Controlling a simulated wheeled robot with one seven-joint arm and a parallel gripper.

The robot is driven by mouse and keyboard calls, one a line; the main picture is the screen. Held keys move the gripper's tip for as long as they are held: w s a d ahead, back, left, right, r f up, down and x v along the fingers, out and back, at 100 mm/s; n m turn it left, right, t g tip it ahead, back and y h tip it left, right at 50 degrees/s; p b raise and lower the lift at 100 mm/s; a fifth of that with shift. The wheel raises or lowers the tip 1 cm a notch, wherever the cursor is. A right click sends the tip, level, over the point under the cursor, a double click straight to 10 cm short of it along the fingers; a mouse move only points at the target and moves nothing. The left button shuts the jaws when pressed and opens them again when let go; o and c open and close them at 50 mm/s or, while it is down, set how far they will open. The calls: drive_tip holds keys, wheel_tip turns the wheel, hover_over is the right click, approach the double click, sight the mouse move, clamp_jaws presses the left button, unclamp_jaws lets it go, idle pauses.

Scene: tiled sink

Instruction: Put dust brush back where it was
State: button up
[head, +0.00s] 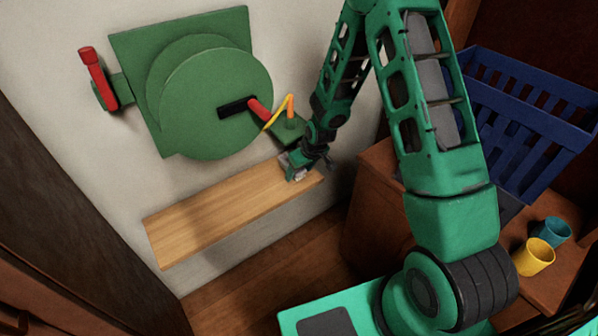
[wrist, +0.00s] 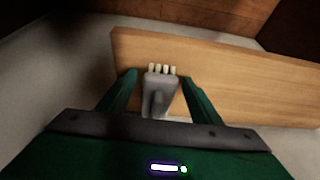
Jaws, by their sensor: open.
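The dust brush (wrist: 160,90) is a small grey piece with a row of pale bristle tufts. In the wrist view it lies between the two green fingers of my gripper (wrist: 159,78), bristles pointing away from the palm. The fingers are open, with a gap visible on each side of the brush. In the head view my gripper (head: 296,167) is at the right end of the wooden shelf (head: 215,217), and the brush is a small grey patch there, partly hidden. I cannot tell if the brush rests fully on the shelf.
A green round panel (head: 200,110) with a black and red handle is on the wall above the shelf. A red lever (head: 97,80) is left of it, and a yellow bent piece (head: 284,108) is close to my wrist. A blue crate (head: 520,120) and cups stand right. The shelf's left is clear.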

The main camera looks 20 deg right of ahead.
drive_tip(key=v, duration=1.2)
drive_tip(key=s+d+r+m+g+h, duration=0.2)
drive_tip(key=s+d+r+m, duration=0.2)
drive_tip(key=s+d+r, duration=0.9)
drive_tip(key=s+d+r+m+g, duration=0.1)
drive_tip(key=s+r+m, duration=0.2)
drive_tip(key=s, duration=0.8)
drive_tip(key=s+d+r+m+g, duration=0.1)
drive_tip(key=s+d+r+m, duration=0.1)
drive_tip(key=s, duration=0.9)
drive_tip(key=shift+r+m+y, duration=0.4)
drive_tip(key=shift+r+m, duration=0.1)
drive_tip(key=shift+r, duration=0.4)
